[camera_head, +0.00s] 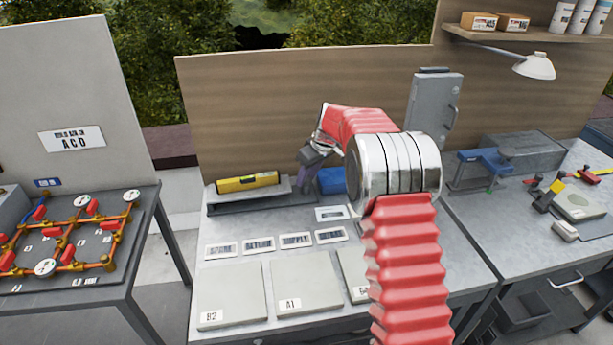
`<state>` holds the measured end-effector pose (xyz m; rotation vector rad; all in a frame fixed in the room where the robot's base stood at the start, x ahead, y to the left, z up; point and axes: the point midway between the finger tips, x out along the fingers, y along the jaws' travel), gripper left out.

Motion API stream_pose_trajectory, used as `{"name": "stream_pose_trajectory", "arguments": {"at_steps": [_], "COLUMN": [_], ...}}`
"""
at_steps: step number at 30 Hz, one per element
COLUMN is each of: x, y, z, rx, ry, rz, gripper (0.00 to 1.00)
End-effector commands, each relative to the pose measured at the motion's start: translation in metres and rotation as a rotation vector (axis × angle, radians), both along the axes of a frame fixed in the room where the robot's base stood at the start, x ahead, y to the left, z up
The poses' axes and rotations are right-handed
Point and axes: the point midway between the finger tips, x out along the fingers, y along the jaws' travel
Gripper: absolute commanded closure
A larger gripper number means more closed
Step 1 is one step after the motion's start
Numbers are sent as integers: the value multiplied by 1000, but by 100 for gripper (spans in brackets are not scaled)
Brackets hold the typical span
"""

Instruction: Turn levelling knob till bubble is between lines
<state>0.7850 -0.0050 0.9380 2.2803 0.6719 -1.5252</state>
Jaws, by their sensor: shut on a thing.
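A yellow spirit level (248,182) lies on a grey plate (222,203) at the back of the middle bench. A green vial spot shows near its middle, but the bubble and its lines are too small to read. My gripper (306,182) reaches down at the right end of the plate, just right of the level. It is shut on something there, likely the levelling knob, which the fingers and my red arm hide. I cannot tell the knob's shape or angle.
A blue box (331,181) stands close to the right of my gripper. Several labels and flat grey pads (306,285) lie in front. A left table holds copper pipes with gauges (86,203). A right bench (489,220) holds a blue vise (483,160). A wooden wall rises behind.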

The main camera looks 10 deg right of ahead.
Motion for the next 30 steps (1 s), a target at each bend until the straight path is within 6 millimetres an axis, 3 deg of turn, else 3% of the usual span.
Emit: {"name": "stream_pose_trajectory", "arguments": {"at_steps": [14, 30], "x": [0, -2], "y": [1, 4], "z": [1, 0], "rx": [1, 1], "ry": [0, -1], "rz": [-70, -391], "gripper": [90, 90]}}
